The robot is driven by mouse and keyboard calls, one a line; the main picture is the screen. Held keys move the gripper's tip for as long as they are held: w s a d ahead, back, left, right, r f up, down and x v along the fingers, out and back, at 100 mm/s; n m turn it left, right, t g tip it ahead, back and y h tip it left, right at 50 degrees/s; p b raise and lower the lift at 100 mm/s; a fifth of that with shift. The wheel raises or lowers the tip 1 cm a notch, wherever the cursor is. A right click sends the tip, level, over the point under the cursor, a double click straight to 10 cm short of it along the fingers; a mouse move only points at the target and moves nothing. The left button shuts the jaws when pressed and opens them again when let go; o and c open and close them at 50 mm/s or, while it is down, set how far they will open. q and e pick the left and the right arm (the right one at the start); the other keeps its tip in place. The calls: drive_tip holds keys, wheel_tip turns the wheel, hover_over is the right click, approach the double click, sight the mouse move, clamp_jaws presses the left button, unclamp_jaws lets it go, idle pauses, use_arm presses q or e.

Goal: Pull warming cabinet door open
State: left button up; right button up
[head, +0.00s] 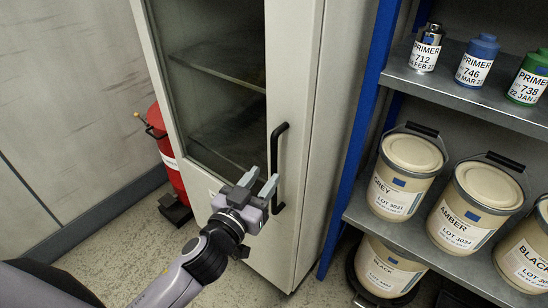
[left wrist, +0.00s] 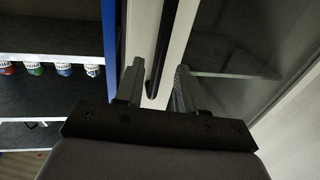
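The warming cabinet door (head: 297,60) is a pale panel with a dark glass window (head: 215,80), and it looks shut. Its black bar handle (head: 276,165) is upright on the right side of the door. My left gripper (head: 258,181) is open in front of the door, its fingertips close to the handle's lower half. In the left wrist view the handle (left wrist: 159,50) shows between the two open fingers (left wrist: 156,85), nearer the left finger. I cannot tell whether a finger touches it. My right gripper is in neither view.
A blue-framed shelf (head: 460,105) with primer cans (head: 477,60) and cream buckets (head: 408,170) stands close on the right. A red fire extinguisher (head: 168,150) stands left of the cabinet. The speckled floor (head: 130,235) at the left front is clear.

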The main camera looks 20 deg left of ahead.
sight(273, 166)
use_arm(q)
drive_tip(key=shift+w+d, duration=0.25)
drive_tip(key=shift+w, duration=1.25)
drive_tip(key=shift+w+d, duration=0.2)
drive_tip(key=shift+w, duration=1.3)
clamp_jaws()
